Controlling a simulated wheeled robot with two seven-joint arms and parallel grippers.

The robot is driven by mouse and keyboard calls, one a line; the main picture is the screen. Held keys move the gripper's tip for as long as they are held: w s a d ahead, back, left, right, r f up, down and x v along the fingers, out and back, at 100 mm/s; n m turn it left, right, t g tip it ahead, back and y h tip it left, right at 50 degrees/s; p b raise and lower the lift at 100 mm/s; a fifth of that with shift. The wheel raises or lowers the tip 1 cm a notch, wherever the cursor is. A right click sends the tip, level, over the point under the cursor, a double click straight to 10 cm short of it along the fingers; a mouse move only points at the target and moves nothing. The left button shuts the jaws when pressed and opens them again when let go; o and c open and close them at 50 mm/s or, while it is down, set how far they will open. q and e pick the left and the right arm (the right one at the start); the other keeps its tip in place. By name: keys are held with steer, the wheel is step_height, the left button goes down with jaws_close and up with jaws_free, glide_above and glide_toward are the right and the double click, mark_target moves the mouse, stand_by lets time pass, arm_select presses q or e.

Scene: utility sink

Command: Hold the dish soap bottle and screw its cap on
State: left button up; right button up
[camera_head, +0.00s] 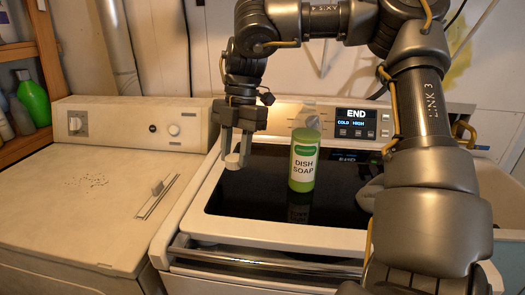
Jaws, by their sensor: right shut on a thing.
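The cap is partly hidden by the fingers. My left gripper is not in view.
A beige machine (90,205) is at left, beside a shelf with a green bottle (34,98). My right arm covers the right side.

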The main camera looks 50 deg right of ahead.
step_height(320, 180, up, 5)
steer(key=p, duration=0.3)
steer(key=shift+f+p, duration=0.1)
steer(key=shift+p, duration=0.2)
steer(key=shift+f, duration=0.25)
